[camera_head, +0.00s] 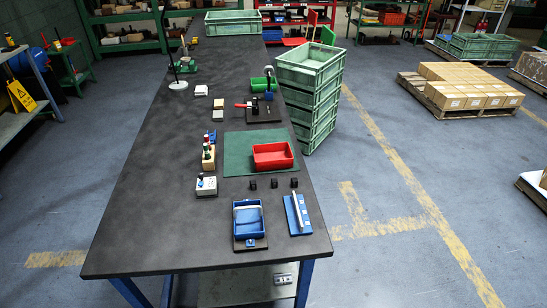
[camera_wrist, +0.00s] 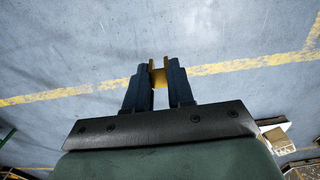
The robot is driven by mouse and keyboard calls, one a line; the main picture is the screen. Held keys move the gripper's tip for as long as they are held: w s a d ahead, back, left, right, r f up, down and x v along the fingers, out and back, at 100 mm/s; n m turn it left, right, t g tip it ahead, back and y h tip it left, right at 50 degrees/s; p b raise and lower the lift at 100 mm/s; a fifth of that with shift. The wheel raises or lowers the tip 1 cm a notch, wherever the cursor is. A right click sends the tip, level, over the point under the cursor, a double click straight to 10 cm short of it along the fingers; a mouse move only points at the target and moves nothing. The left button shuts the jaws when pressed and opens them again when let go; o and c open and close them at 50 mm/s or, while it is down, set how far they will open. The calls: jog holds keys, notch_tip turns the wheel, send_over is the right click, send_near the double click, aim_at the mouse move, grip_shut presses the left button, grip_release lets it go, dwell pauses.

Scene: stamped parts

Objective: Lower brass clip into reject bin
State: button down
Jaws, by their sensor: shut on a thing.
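My gripper (camera_wrist: 158,82) shows only in the wrist view, with its two dark fingers shut on the brass clip (camera_wrist: 158,73). The clip is a small yellow-gold piece between the fingertips, and the fingers hide part of it. Bare floor with a yellow line lies behind it in that view. The red bin (camera_head: 273,147), likely the reject bin, sits on the green mat (camera_head: 236,151) in the head view; it looks empty. The bin is not in the wrist view. Neither my gripper nor the clip shows in the head view.

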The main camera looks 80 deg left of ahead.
jog(key=s+a+r, duration=0.2)
jog(key=s+a, duration=0.8)
jog(key=a, duration=0.8)
jog(key=s+a+r, duration=0.1)
jog(key=s+a, duration=0.9)
jog(key=a, duration=0.8)
jog(key=s+a+r, duration=0.2)
jog(key=s+a, duration=0.8)
jog(key=a, duration=0.8)
jog(key=s+a+f, duration=0.1)
jog(key=s+a, duration=0.9)
jog(key=a, duration=0.8)
jog(key=s+a+f, duration=0.1)
jog(key=s+a, duration=0.9)
jog(key=a, duration=0.8)
jog(key=s+a+f, duration=0.1)
jog(key=s+a, duration=0.9)
jog(key=a, duration=0.7)
jog(key=shift+a, duration=0.4)
